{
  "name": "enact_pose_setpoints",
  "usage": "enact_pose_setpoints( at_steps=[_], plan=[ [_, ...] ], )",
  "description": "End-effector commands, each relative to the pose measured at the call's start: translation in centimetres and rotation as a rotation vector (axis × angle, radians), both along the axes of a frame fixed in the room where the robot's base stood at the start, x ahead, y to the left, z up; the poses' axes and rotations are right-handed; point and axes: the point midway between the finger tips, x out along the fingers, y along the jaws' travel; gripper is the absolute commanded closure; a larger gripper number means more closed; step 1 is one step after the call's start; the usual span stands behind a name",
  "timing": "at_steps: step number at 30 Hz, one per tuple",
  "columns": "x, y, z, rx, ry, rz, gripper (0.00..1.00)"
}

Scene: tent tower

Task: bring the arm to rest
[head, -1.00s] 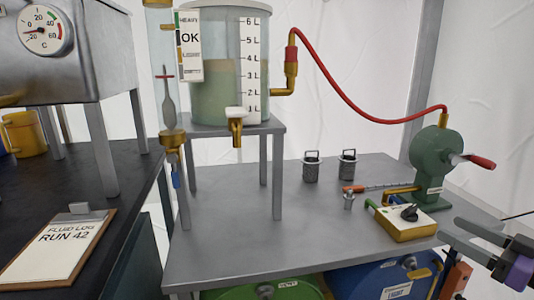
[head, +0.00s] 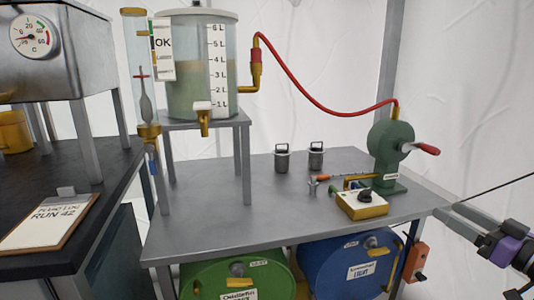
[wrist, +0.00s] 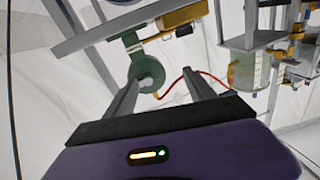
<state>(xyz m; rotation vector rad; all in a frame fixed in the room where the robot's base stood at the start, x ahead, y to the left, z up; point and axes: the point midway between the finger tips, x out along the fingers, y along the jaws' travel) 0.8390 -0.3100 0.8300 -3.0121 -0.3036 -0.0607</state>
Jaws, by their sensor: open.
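My gripper (head: 462,222) is at the right edge of the head view, beside the right end of the grey table (head: 215,230). Its two fingers are apart with nothing between them. In the wrist view my gripper (wrist: 165,100) also shows spread fingers. The green hand pump (wrist: 146,72) appears beyond and between them, apart from them. Most of my arm is out of the head view.
The green pump (head: 391,155) with a red hose (head: 320,100) stands at the table's right end, near a yellow box (head: 362,205). A clear tank (head: 190,70) stands on a stand. Green (head: 235,275) and blue (head: 345,265) drums sit below.

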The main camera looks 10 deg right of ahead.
Motion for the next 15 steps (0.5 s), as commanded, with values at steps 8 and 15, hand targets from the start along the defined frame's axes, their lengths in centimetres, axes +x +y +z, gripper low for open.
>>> enact_pose_setpoints(
  at_steps=[8, 15],
  plan=[
    [-0.6, -3.2, -1.3, 0.082, -0.012, -0.237, 0.36],
    [-2.6, -2.6, -6.0, 0.144, -0.007, -0.427, 0.36]
  ],
)
